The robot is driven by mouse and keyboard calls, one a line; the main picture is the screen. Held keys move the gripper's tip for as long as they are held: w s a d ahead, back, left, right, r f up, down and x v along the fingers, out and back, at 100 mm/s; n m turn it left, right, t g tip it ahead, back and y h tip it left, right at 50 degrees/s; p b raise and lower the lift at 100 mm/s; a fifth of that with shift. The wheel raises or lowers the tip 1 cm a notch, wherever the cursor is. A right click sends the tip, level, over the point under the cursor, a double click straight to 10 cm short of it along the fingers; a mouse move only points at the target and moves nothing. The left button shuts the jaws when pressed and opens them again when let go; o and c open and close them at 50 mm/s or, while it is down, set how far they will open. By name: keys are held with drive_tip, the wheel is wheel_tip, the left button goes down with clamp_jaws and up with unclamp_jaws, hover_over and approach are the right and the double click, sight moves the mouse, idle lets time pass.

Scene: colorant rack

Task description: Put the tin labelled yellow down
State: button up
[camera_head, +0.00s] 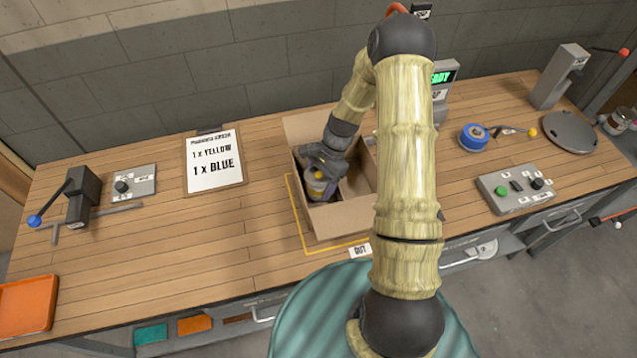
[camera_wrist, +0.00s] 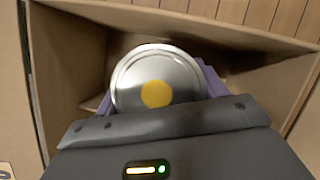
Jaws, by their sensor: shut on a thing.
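The tin (camera_head: 316,187) is inside the open cardboard box (camera_head: 345,218), toward its left side. In the wrist view the tin (camera_wrist: 157,78) shows a round silver lid with a yellow dot. My gripper (camera_head: 327,178) reaches down into the box and is shut on the tin. In the wrist view purple fingers (camera_wrist: 205,82) show at both sides of the tin. The tin's underside is hidden, so I cannot tell whether it touches the box floor. The box stands inside a yellow outline (camera_head: 297,212) on the wooden bench, near an "OUT" label (camera_head: 360,250).
A clipboard (camera_head: 213,165) reading "1 x YELLOW, 1 x BLUE" lies left of the box. An orange tray (camera_head: 27,306) is at the front left.

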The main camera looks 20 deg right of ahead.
drive_tip(key=shift+f, duration=0.8)
drive_tip(key=shift+f, duration=0.15)
drive_tip(key=o, duration=1.2)
drive_tip(key=b+v, duration=0.3)
drive_tip(key=v, duration=0.9)
drive_tip(key=shift+r, duration=0.2)
